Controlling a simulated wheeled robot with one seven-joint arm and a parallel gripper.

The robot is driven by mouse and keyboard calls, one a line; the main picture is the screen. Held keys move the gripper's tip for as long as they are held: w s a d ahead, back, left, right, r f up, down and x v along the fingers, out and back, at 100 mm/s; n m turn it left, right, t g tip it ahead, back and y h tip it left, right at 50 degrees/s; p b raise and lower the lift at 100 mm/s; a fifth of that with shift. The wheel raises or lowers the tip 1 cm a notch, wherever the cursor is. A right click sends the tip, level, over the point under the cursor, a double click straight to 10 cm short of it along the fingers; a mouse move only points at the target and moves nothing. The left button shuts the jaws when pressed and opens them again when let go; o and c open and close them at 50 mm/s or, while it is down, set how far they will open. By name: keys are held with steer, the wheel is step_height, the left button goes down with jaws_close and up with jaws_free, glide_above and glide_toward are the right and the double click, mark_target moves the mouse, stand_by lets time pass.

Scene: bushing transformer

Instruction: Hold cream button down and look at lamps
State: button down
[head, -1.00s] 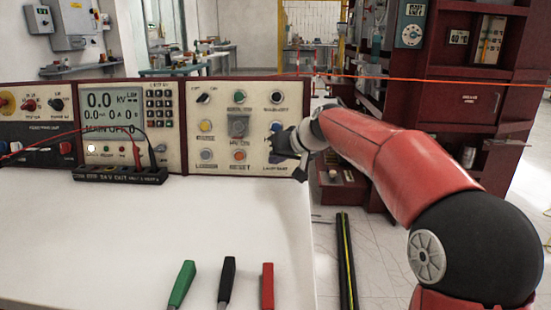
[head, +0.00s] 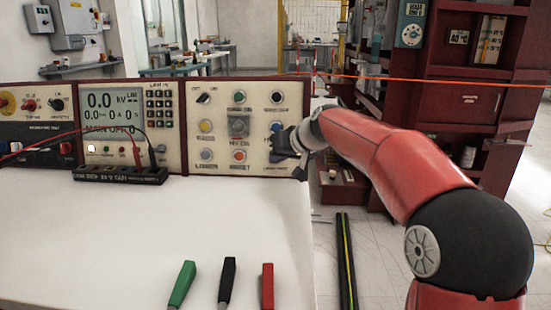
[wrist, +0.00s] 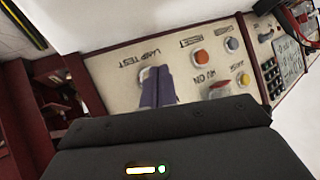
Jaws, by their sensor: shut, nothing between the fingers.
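My gripper (wrist: 160,92) is shut and empty. In the wrist view its fingertips point at the control panel (wrist: 110,75), over the button under the LAMP TEST label. A pale edge of that cream button (wrist: 148,73) shows beside the fingertips; the rest is hidden. I cannot tell whether the button is pressed in. In the head view my gripper (head: 276,152) is at the panel's lower right and covers the button there. None is clearly glowing.
A meter display (head: 112,107) shows readings at the left. A black socket block (head: 120,174) with red and black leads stands before it. Green, black and red handles (head: 227,280) lie on the white table (head: 100,240). A red cabinet (head: 460,100) stands at right.

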steer(key=shift+w+f, duration=0.1)
steer(key=shift+w, duration=0.35)
stand_by(1.2)
steer(key=shift+s+b, duration=0.4)
steer(key=shift+s, duration=0.45)
steer(key=shift+s+r+b, duration=0.25)
steer(key=shift+s+b, duration=0.25)
steer(key=shift+s, duration=0.3)
steer(key=shift+s+r+b, duration=0.2)
steer(key=shift+s+b, duration=0.3)
steer(key=shift+s, duration=0.3)
steer(key=shift+s+r, duration=0.3)
steer(key=shift+s, duration=0.5)
